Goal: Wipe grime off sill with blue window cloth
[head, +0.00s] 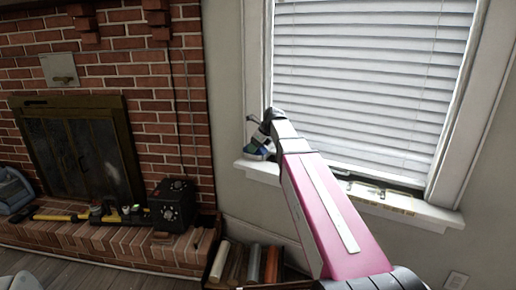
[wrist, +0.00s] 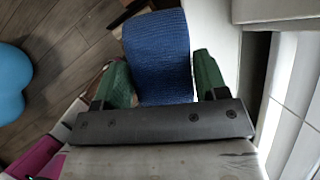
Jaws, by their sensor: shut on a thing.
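The blue window cloth (wrist: 158,50) is held between the two green fingers of my gripper (wrist: 163,80) and extends beyond them in the wrist view. In the head view my gripper (head: 258,144) is at the left end of the white window sill (head: 257,170), partly hidden by my wrist. The sill also shows in the wrist view (wrist: 212,25), just right of the cloth. Whether the cloth touches the sill is not clear. Yellowish marks that look like grime (head: 396,208) lie on the right part of the sill, away from my gripper. My pink arm hides the sill's middle.
White blinds (head: 370,75) cover the window behind the sill. A crate of rolls (head: 252,262) stands on the floor below. A dark box (head: 174,204) and tools (head: 115,212) sit on the brick hearth at left. A blue rounded object (wrist: 12,82) shows at left in the wrist view.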

